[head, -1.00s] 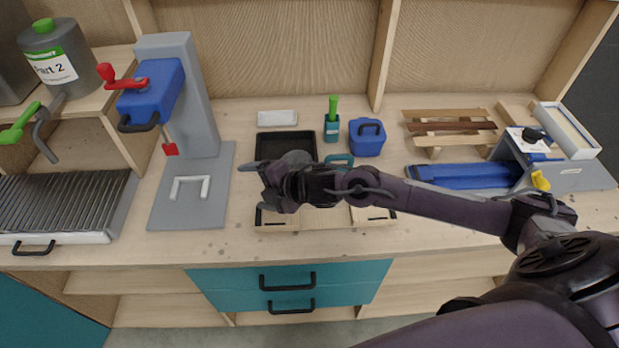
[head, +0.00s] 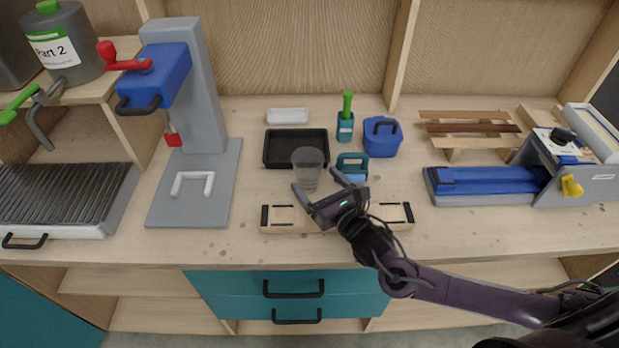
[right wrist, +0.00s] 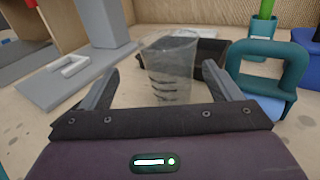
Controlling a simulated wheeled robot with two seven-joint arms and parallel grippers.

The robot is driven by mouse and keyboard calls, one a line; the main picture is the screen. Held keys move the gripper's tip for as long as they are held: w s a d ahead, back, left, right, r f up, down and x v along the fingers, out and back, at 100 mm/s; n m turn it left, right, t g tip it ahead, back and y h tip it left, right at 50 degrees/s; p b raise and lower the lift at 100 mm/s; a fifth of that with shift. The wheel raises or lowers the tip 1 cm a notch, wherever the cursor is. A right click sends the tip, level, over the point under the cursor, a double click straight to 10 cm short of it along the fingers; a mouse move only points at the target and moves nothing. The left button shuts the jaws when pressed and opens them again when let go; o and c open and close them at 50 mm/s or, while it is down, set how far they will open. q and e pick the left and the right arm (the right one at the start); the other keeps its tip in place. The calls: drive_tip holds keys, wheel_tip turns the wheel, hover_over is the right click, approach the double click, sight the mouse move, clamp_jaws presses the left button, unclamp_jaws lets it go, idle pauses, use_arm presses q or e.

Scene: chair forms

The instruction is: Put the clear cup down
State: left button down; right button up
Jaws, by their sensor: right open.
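The clear cup (head: 308,168) stands upright on the workbench, just in front of the black tray (head: 270,160). It also shows in the right wrist view (right wrist: 170,68), beyond and between my fingers. My right gripper (head: 322,180) is open and empty, on the near side of the cup, with its fingers pointing toward it. In the right wrist view the fingers (right wrist: 168,85) are spread wide with a gap to the cup. My left gripper is not in view.
A teal-handled tool (head: 352,167) stands close right of the cup. A light wooden piece with black ends (head: 285,217) lies under my right gripper. A grey press stand (head: 190,205) is at left, a blue lidded box (head: 382,140) behind right. Bench is clear between stand and cup.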

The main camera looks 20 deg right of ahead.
sight(314, 174)
drive_tip(key=shift+w+d+f+n, duration=0.25)
drive_tip(key=shift+w+f+n, duration=0.15)
drive_tip(key=shift+f, duration=0.2)
drive_tip(key=shift+w+r, duration=0.1)
drive_tip(key=shift+w, duration=0.05)
drive_tip(key=shift+w+r+n, duration=0.2)
drive_tip(key=shift+w+n, duration=0.1)
drive_tip(key=shift+w, duration=0.05)
drive_tip(key=shift+w+a+r+p, duration=0.2)
drive_tip(key=shift+w+p, duration=0.15)
drive_tip(key=shift+w, duration=0.3)
drive_tip(key=p+x, duration=0.1)
drive_tip(key=x, duration=0.4)
drive_tip(key=shift+d, duration=0.2)
drive_tip(key=shift+c, duration=0.6)
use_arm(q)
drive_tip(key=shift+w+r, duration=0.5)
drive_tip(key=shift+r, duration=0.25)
use_arm(e)
drive_tip(key=c, duration=0.7)
